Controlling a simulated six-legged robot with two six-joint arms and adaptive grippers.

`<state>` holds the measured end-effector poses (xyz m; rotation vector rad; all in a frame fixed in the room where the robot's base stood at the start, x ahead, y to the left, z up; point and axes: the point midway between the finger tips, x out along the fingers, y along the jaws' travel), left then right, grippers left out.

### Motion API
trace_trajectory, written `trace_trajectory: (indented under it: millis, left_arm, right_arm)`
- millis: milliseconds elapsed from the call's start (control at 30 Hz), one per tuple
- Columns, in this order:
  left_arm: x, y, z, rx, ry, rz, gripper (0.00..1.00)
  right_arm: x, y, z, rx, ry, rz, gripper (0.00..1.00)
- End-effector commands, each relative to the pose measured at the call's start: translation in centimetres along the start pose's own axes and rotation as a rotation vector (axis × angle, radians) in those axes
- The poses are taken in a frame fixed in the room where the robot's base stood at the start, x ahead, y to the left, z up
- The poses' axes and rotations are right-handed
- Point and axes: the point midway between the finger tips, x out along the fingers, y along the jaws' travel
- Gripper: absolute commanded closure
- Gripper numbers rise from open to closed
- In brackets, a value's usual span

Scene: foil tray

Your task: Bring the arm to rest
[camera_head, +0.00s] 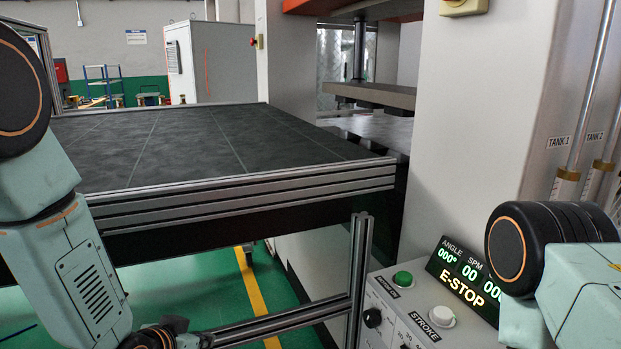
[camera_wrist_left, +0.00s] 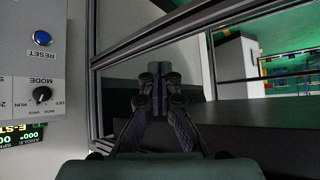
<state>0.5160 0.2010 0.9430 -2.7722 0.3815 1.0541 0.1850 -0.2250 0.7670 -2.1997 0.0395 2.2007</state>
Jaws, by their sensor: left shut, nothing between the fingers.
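My left arm (camera_head: 75,265) comes in from the left in the head view and hangs down in front of the dark table. Its lower end runs to the bottom edge, where only a little of the dark wrist and gripper parts shows. In the left wrist view my left gripper (camera_wrist_left: 159,78) is shut with its fingers together and nothing between them. It is beside the metal frame, apart from the control panel. My right arm (camera_head: 545,255) shows at the right edge of the head view; its gripper is out of view.
The dark-topped table (camera_head: 215,145) is bare. Its aluminium leg (camera_head: 359,270) stands near the control box (camera_head: 405,310), which has a green button and a lit E-STOP display (camera_head: 468,280). A press (camera_head: 370,95) stands behind. Green floor (camera_head: 185,290) lies below.

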Motion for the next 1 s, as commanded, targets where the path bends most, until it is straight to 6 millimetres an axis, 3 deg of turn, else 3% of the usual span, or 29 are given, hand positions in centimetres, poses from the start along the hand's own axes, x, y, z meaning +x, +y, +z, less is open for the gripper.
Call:
trace_trajectory:
  millis: [33, 200, 400, 533, 600, 700, 800, 1000]
  left_arm:
    - [0.4, 0.5, 3.9, -0.055, -0.072, -0.006, 1.00]
    - [-0.4, 2.0, 14.9, -0.221, -0.295, -0.051, 1.00]
    - [-3.4, 4.3, 27.4, -0.321, -0.562, -0.099, 1.00]
    - [-5.7, 6.2, 34.2, -0.338, -0.708, -0.101, 1.00]
    - [-6.5, 7.0, 36.9, -0.338, -0.764, -0.093, 1.00]
    - [-7.0, 7.7, 39.3, -0.338, -0.813, -0.086, 1.00]
    - [-7.4, 8.0, 40.3, -0.339, -0.835, -0.083, 1.00]
    - [-7.5, 8.1, 40.3, -0.339, -0.838, -0.082, 1.00]
  right_arm:
    - [0.8, 0.0, 0.0, 0.000, 0.000, 0.000, 0.60]
    - [2.4, 0.0, 0.0, 0.000, 0.000, 0.000, 0.60]
    - [4.6, 0.0, 0.0, 0.000, 0.000, 0.000, 0.60]
    - [6.1, 0.1, 0.0, 0.000, 0.000, 0.000, 0.60]
    - [6.8, 0.1, 0.0, 0.000, 0.000, 0.000, 0.60]
    - [7.4, 0.1, 0.0, 0.000, 0.000, 0.000, 0.60]
    - [7.5, 0.1, 0.0, 0.000, 0.000, 0.000, 0.60]
    - [7.4, 0.1, 0.0, 0.000, 0.000, 0.000, 0.60]
